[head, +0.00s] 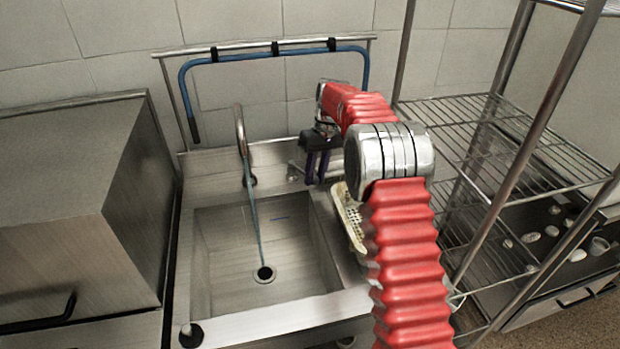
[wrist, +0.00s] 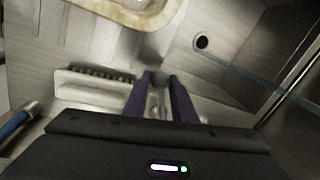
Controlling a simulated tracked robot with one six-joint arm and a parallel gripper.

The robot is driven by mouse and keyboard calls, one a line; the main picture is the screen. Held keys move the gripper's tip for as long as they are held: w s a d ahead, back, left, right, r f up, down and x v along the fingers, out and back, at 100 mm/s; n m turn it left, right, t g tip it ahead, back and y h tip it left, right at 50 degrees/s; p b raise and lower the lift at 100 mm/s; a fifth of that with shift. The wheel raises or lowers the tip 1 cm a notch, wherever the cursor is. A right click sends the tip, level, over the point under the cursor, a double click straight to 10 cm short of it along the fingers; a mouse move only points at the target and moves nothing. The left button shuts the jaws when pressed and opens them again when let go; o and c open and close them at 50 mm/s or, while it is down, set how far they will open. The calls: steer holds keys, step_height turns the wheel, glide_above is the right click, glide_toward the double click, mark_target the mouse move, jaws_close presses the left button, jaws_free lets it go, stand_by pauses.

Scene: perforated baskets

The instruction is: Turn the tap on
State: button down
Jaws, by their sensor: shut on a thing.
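The tap's curved metal spout (head: 240,130) rises at the back left of the sink (head: 215,240). A thin bluish stream (head: 256,222) runs from it to the drain (head: 264,273); it also shows in the wrist view (wrist: 262,83). My gripper (head: 316,181) points down behind the basin, to the right of the spout. In the wrist view, its dark purple fingers (wrist: 160,88) are closed on a small grey knob (wrist: 161,80), which appears to be the tap's handle. The fingers hide part of the knob.
A beige perforated basket (head: 348,218) sits at the basin's right, partly behind my arm. A blue hose (head: 270,57) hangs on the back rail. A steel cabinet (head: 60,200) stands left, a wire shelf (head: 480,118) right. The basin is otherwise clear.

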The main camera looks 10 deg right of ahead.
steer(key=shift+w+d+n, duration=0.9)
steer(key=shift+d+n, duration=0.15)
steer(key=shift+n, duration=0.45)
steer(key=c, duration=1.5)
jaws_free()
steer(key=shift+o, duration=0.2)
steer(key=shift+r, duration=0.15)
step_height(320, 180, up, 11)
steer(key=w+d, duration=0.1)
steer(key=d, duration=0.1)
steer(key=shift+w+r, duration=0.15)
steer(key=shift+w, duration=0.05)
